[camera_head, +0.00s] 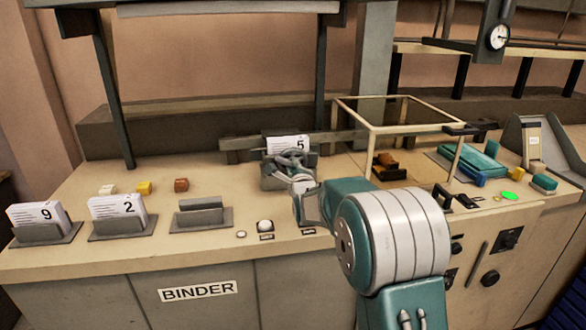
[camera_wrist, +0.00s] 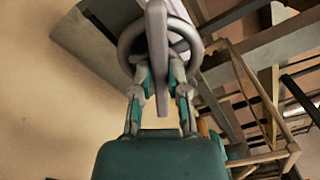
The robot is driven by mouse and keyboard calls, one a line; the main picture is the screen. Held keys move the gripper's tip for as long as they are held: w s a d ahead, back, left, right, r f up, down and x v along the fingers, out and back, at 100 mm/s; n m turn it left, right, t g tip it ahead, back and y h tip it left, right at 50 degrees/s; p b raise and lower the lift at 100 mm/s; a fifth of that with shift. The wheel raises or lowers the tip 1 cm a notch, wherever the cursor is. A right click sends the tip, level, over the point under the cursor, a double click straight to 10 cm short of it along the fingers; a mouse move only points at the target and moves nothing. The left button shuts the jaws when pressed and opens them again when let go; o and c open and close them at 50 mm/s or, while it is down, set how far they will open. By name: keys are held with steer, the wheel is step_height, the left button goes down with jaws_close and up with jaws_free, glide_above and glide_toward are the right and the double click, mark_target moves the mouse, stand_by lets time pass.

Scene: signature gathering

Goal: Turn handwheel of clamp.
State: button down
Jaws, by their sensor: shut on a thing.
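The grey clamp (camera_head: 270,180) stands on the binder bench, with a white stack marked 5 (camera_head: 287,143) upright in it. Its grey handwheel (camera_head: 290,157) is on the clamp's near side, in front of the stack. My gripper (camera_head: 299,181) reaches the wheel from the front right and partly hides the clamp. In the wrist view the handwheel (camera_wrist: 157,30) shows as a thick ring with a bar across it. My gripper's fingers (camera_wrist: 161,85) are shut on the lower part of the wheel.
Holders with stacks marked 9 (camera_head: 44,216) and 2 (camera_head: 127,206) and an empty holder (camera_head: 201,216) stand to the left. Small blocks (camera_head: 144,187) lie behind them. A beige frame (camera_head: 387,128) rises to the right of the clamp. Buttons (camera_head: 265,226) line the front edge.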

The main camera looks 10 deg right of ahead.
steer(key=shift+d+f+n, duration=0.1)
steer(key=shift+f+n, duration=0.15)
steer(key=shift+n, duration=2.05)
steer(key=shift+a+f+n, duration=0.1)
steer(key=shift+f+n, duration=0.15)
steer(key=shift+n, duration=2.05)
steer(key=shift+d+f+n, duration=0.1)
steer(key=shift+f+n, duration=0.15)
steer(key=shift+n, duration=2.35)
steer(key=c, duration=0.6)
jaws_free()
steer(key=shift+c, duration=0.2)
steer(key=shift+r, duration=0.2)
steer(key=shift+r, duration=0.1)
